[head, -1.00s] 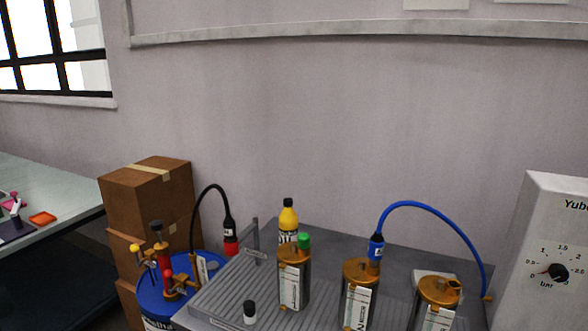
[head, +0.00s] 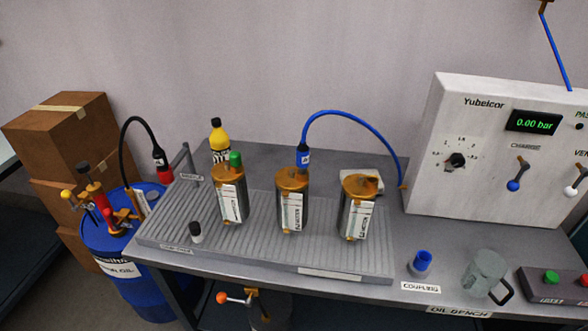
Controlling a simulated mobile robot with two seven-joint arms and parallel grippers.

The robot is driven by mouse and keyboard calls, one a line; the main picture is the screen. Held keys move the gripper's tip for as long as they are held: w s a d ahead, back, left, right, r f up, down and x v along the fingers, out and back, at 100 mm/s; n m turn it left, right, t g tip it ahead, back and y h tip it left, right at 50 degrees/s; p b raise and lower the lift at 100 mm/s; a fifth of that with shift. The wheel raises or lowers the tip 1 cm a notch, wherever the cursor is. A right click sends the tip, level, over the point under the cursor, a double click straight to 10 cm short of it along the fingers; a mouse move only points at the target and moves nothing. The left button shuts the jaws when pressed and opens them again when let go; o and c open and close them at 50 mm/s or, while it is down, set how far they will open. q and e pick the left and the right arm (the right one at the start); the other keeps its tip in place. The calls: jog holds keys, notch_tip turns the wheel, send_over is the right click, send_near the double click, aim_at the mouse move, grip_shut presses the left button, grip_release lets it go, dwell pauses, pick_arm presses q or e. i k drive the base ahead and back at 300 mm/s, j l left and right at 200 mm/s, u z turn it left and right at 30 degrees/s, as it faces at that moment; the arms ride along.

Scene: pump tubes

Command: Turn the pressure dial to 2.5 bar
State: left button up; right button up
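The pressure dial (head: 456,160) is a black knob with a small red part, on the left of the white Yubelcor panel (head: 425,195) at the right. Scale marks ring it; its exact setting is too small to read. The green display (head: 533,122) on the panel reads 0.00 bar. Below the display is the CHARGE lever (head: 517,174) with a blue ball end. Neither of my grippers is in view.
On the grey bench (head: 372,287), three brass-topped cylinders stand on a ribbed tray (head: 265,230). A blue hose (head: 345,112) arches from the middle cylinder to the panel's side. A blue coupling (head: 421,262) and a clear jug (head: 486,275) stand before the panel.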

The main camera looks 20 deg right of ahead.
aim_at(458, 160)
jog(key=z, duration=2)
